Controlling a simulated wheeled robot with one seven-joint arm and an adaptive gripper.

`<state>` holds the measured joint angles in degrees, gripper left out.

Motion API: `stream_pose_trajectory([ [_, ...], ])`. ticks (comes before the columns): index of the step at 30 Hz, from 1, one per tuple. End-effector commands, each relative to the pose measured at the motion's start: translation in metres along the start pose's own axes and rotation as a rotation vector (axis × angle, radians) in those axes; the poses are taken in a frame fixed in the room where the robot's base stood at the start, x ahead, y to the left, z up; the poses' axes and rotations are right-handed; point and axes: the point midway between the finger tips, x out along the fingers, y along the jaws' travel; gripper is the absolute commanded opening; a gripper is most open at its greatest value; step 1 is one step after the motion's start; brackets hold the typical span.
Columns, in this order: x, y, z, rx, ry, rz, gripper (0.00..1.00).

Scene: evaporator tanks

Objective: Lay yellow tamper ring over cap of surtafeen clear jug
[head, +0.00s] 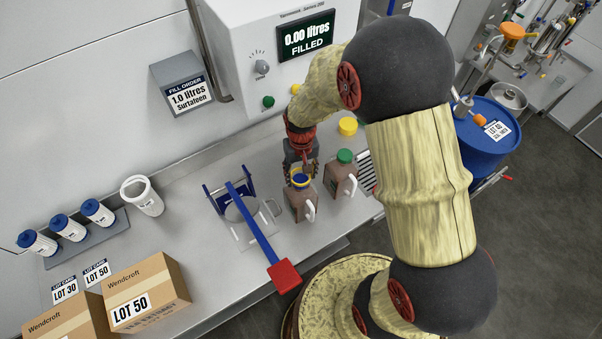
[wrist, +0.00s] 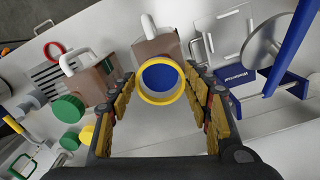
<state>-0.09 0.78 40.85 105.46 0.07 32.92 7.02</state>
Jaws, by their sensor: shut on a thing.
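A brown jug (head: 300,204) with a white handle and a blue cap (head: 300,177) stands on the steel bench; it also shows in the wrist view (wrist: 157,48). A yellow ring (wrist: 163,102) shows around the blue cap in the wrist view; it also shows in the head view (head: 300,185). My gripper (head: 301,168) points down above this jug and is shut on the yellow ring, with a finger on either side. How far down the ring sits on the cap I cannot tell. I cannot read the jug's label.
A second brown jug (head: 343,178) with a green cap (head: 345,156) stands close to the right. A yellow round piece (head: 348,126) lies behind it. A blue-handled lever with a red end (head: 285,275) is at the left. Wendcroft boxes (head: 145,290) are at front left.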

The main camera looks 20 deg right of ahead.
Motion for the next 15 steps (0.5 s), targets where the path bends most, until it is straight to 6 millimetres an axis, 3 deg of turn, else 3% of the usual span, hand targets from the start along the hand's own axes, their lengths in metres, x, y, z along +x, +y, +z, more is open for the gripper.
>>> stream_pose_trajectory([
  [15,0.015,0.0,0.0,0.0,0.0,0.0,0.42],
])
